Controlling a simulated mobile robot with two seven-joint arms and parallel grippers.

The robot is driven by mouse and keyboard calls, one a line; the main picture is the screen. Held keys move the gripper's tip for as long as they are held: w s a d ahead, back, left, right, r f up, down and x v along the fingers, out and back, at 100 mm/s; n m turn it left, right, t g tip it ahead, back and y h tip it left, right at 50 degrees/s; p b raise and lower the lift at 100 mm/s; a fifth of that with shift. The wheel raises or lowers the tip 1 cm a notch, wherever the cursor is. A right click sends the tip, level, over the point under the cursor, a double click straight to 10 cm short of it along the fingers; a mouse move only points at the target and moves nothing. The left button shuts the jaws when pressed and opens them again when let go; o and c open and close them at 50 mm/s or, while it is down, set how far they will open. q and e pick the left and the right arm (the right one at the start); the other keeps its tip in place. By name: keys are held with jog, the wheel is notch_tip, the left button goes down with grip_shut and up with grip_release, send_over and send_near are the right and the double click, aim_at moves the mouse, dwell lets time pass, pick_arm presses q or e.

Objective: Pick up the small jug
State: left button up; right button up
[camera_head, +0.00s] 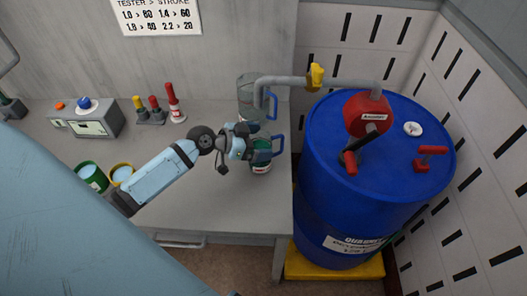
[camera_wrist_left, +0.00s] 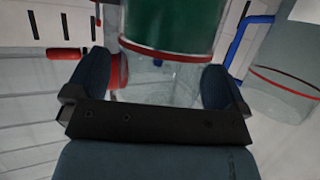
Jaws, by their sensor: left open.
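The small jug (camera_head: 262,169) stands near the right edge of the grey bench in the head view. It is clear with green inside and a blue handle, and my gripper covers much of its top. My left gripper (camera_head: 258,150) is at the jug, its arm coming from the left. In the left wrist view, the jug (camera_wrist_left: 165,75) sits between the two dark fingers of the open left gripper (camera_wrist_left: 155,85). I see a gap beside the right finger; contact on the left is unclear. My right gripper is not in view.
A larger clear jug (camera_head: 247,92) with a blue handle stands just behind, under a grey pipe with a yellow valve (camera_head: 316,76). A big blue drum (camera_head: 345,190) stands right of the bench (camera_head: 215,200). Green (camera_head: 92,177) and yellow (camera_head: 121,174) containers sit left.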

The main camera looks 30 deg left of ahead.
pick_arm(q)
jog(key=c, duration=1)
